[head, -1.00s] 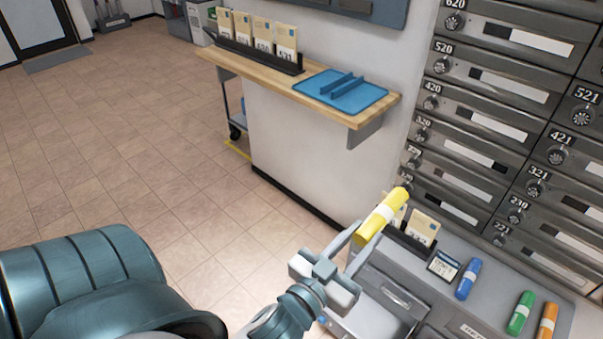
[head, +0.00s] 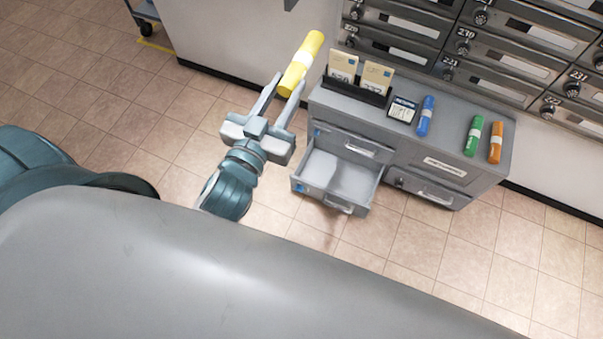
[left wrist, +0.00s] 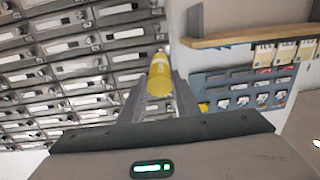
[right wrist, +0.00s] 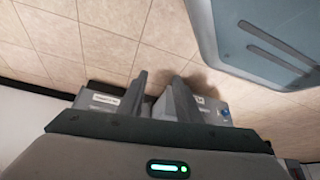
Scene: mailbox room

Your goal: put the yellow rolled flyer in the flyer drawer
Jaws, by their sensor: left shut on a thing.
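The yellow rolled flyer (head: 301,63) has a pale band and is held tilted in the air, left of the grey cabinet. My left gripper (head: 281,88) is shut on its lower end; the flyer also shows between the fingers in the left wrist view (left wrist: 160,74). An open, empty-looking drawer (head: 345,180) sticks out from the cabinet's lower left, below and right of the gripper. I cannot read a label on it. My right gripper (right wrist: 160,76) shows only in the right wrist view, open and empty, with the cabinet beyond it.
On the grey cabinet (head: 455,125) stand a black card holder (head: 357,90), a dark-framed card (head: 402,109), and blue (head: 426,116), green (head: 473,135) and orange (head: 496,142) rolls. Mailboxes (head: 500,60) line the wall behind. The floor left of the cabinet is clear.

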